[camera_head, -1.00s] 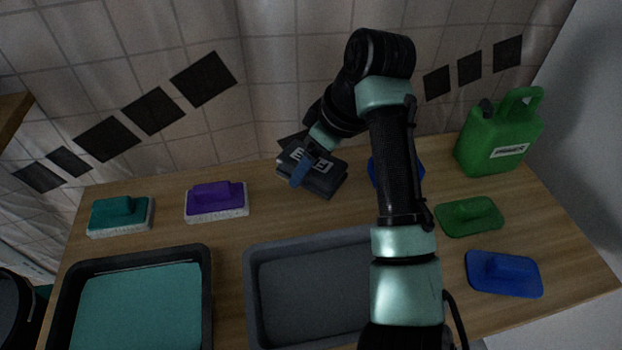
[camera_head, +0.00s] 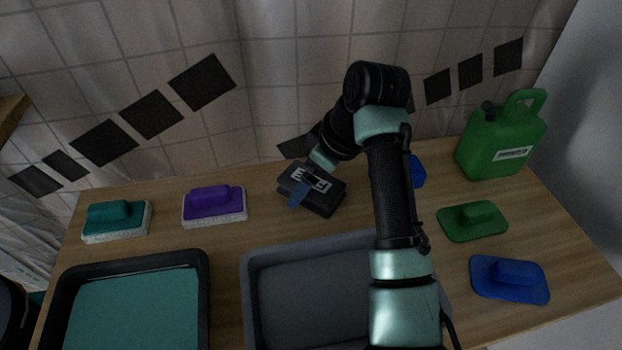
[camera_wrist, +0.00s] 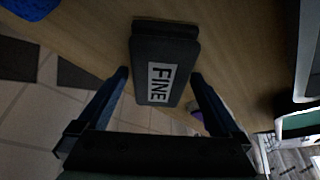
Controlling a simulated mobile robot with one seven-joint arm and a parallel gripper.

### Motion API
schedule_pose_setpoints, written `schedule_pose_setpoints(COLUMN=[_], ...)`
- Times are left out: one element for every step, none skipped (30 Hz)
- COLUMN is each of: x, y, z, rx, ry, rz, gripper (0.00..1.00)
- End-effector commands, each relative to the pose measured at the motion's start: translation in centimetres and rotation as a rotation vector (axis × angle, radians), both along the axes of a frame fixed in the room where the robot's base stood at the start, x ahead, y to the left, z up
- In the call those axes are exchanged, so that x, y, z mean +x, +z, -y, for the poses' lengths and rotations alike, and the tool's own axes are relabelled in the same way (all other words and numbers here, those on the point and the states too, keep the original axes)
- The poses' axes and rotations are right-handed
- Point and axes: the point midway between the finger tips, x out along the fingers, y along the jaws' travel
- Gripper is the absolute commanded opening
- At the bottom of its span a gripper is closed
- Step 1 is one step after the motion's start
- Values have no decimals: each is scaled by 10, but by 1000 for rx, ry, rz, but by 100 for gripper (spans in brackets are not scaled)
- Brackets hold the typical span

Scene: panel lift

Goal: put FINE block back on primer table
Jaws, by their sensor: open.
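The FINE block (camera_head: 322,203) is dark grey with a white label reading FINE. It appears to rest on the wooden table (camera_head: 262,228), behind the grey tray. In the wrist view the block (camera_wrist: 165,38) lies ahead of and between my fingers. My gripper (camera_wrist: 159,74) is open, with one blue finger on each side of the labelled end and a gap on both sides. In the head view my gripper partly covers the block and its label; whether the fingers reach down beside it is hard to tell.
Teal (camera_head: 117,220) and purple (camera_head: 214,204) blocks stand at left. A teal-filled tray (camera_head: 204,300) and a grey tray (camera_head: 249,290) are in front. Green (camera_head: 472,221) and blue (camera_head: 509,279) pads and a green jug (camera_head: 503,140) are at right. Another blue item (camera_head: 418,172) is partly behind my arm.

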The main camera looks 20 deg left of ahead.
Motion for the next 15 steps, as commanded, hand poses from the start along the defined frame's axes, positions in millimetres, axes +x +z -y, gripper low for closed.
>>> schedule_pose_setpoints(x=[0,0,0,-1,-1,-2,-2,-3,-3,-4,-4,-5,-5,-6,-6], y=[8,13,20,26,32,40,46,53,61,67,72,79,84,88,95], z=[2,4,7,9,11,14,17,20,23,25,28,31,33,35,37], rx=[2,2,2,1,1,1,2,2,1,0,0,1,1,1,1], ry=[-2,-2,-2,-2,-2,-2,-2,-2,-2,-3,-3,-2,-2,-2,-2], rz=[3,3,3,4,5,4,4,3,4,4,4,4,3,3,3], gripper=[100,100,100,100,100,100,100,100,100,100,100,100,100,100,100])
